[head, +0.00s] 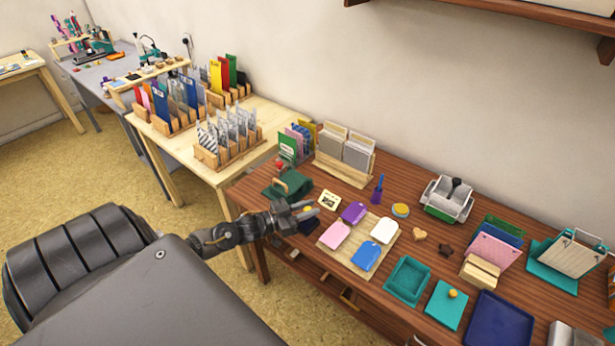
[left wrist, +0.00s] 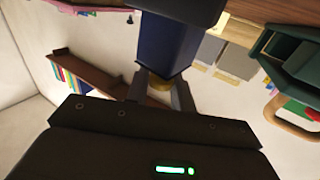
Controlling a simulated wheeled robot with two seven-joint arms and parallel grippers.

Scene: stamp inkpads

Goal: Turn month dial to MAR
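My left gripper (head: 309,209) is over the near left edge of the brown table. The knob joins a dark blue block-like piece (left wrist: 165,45), which also shows below the fingers in the head view (head: 309,227). A small pale yellow card (head: 329,200) with dark print lies just beyond the gripper. I cannot make out a month dial or its lettering. My right gripper is not in view.
A green piece with a wooden handle (head: 285,186) stands left of the gripper. A wooden board (head: 348,243) with coloured tags lies to its right. Further right are an open teal box (head: 408,280), a teal lid (head: 440,312) with a yellow knob, and a navy tray (head: 500,325).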

